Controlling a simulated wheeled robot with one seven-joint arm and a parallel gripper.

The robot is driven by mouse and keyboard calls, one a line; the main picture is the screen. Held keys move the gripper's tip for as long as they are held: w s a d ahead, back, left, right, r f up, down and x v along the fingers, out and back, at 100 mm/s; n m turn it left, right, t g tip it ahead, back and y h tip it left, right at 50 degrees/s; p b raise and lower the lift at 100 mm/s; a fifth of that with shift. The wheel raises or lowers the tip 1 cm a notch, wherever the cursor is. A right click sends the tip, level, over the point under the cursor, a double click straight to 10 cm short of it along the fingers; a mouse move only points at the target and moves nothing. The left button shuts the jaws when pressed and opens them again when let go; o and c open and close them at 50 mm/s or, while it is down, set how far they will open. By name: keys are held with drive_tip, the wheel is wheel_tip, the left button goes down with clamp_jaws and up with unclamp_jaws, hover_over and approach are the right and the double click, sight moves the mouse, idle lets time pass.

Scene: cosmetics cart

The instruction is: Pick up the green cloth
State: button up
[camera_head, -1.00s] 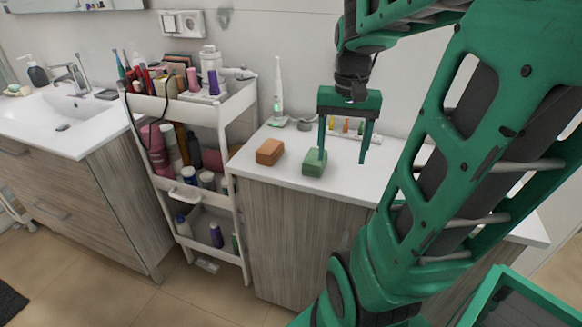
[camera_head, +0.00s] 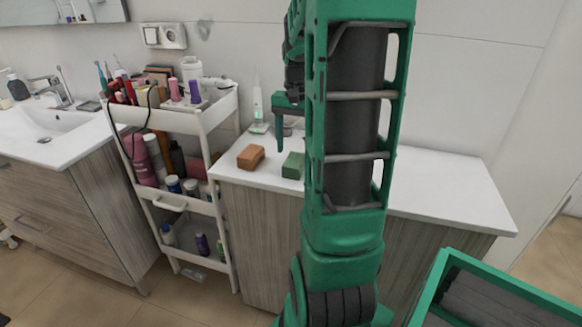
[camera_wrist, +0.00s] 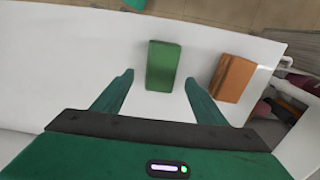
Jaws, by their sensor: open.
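The green cloth (camera_head: 293,165) is a folded block on the white countertop, partly hidden behind my arm in the head view. In the wrist view the green cloth (camera_wrist: 163,66) lies just beyond my fingertips, in line with the gap between them. My gripper (camera_wrist: 158,78) is open and empty, with one finger to each side of the gap. In the head view only one finger of my gripper (camera_head: 279,148) shows clearly; the rest is behind my arm.
An orange-brown block (camera_head: 251,156) sits left of the green cloth, and right of it in the wrist view (camera_wrist: 232,78). A white cart (camera_head: 205,120) full of cosmetics stands left of the counter. The counter's right side (camera_head: 450,190) is clear.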

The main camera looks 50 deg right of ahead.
sight(296, 158)
wheel_tip(296, 158, down, 5)
drive_tip(key=shift+f, duration=0.1)
idle(0.3)
drive_tip(key=c, duration=1.2)
drive_tip(key=shift+r, duration=0.55)
drive_tip(key=r, duration=0.3)
drive_tip(key=shift+a+r, duration=0.35)
drive_tip(key=shift+a, duration=0.05)
drive_tip(key=a+r, duration=0.2)
drive_tip(key=a, duration=0.1)
drive_tip(key=a+r, duration=0.2)
drive_tip(key=a, duration=0.2)
drive_tip(key=a+r, duration=0.2)
drive_tip(key=a, duration=0.2)
drive_tip(key=shift+w+r, duration=0.15)
drive_tip(key=shift+r, duration=0.05)
